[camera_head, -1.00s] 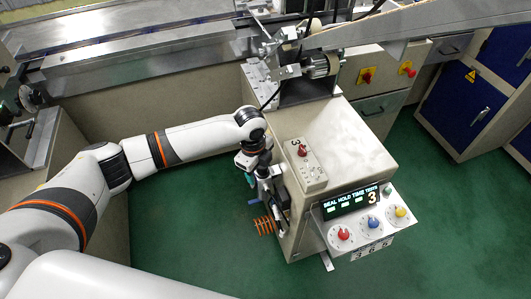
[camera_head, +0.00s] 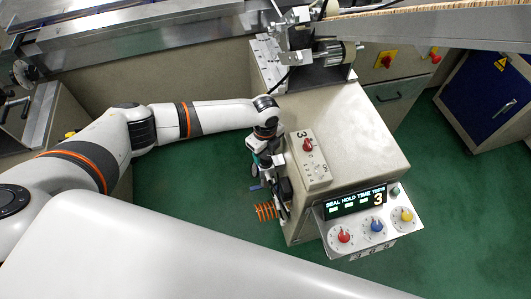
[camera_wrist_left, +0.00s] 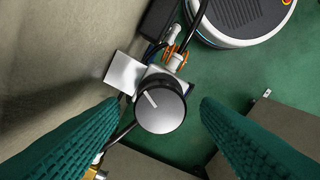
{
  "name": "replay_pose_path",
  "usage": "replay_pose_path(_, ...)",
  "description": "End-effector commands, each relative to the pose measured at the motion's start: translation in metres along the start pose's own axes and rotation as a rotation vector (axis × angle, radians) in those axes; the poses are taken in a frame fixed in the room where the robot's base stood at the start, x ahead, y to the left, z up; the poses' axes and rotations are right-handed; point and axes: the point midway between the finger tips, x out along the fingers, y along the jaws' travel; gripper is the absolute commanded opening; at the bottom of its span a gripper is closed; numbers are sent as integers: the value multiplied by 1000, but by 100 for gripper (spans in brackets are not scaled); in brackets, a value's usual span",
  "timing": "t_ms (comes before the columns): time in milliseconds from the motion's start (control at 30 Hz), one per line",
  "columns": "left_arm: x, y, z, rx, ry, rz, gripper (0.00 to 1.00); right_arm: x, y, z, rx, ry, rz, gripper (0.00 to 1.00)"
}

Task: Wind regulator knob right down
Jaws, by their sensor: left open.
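The regulator knob (camera_wrist_left: 160,103) shows in the left wrist view as a round dark-sided knob with a grey face and a white pointer line tilted to the upper left. It sits on a fitting low on the machine's side, beside a square metal plate (camera_wrist_left: 124,73). My left gripper (camera_wrist_left: 163,112) is open, its two green ribbed fingers to the left and right of the knob with gaps on both sides. In the head view my left gripper (camera_head: 272,188) hangs beside the machine's left side and hides the knob. My right gripper is not in view.
The machine cabinet (camera_head: 360,130) stands right of my left arm. Its control panel (camera_head: 370,225) has red, blue and yellow knobs. An orange coiled hose (camera_head: 265,212) is below the gripper. Green floor (camera_head: 190,190) is open to the left.

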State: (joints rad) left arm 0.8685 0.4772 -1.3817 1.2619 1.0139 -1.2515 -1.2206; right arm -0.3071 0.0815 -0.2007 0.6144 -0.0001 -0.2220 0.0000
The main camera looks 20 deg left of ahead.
Motion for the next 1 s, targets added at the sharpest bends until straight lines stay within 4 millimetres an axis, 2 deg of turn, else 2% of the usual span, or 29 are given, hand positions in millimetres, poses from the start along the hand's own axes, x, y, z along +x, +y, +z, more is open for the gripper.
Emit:
replay_pose_path(33,7,0,0,-1,0,-1,57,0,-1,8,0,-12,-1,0)
replay_pose_path(167,18,0,0,0,0,0,57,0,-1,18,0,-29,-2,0)
replay_pose_path(500,23,0,0,0,0,1,57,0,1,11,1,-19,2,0)
replay_pose_path(567,23,0,0,0,0,1,51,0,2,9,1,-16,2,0)
replay_pose_path(800,23,0,0,0,0,1,13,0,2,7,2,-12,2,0)
replay_pose_path(1000,22,0,0,-12,0,0,13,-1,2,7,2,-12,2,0)
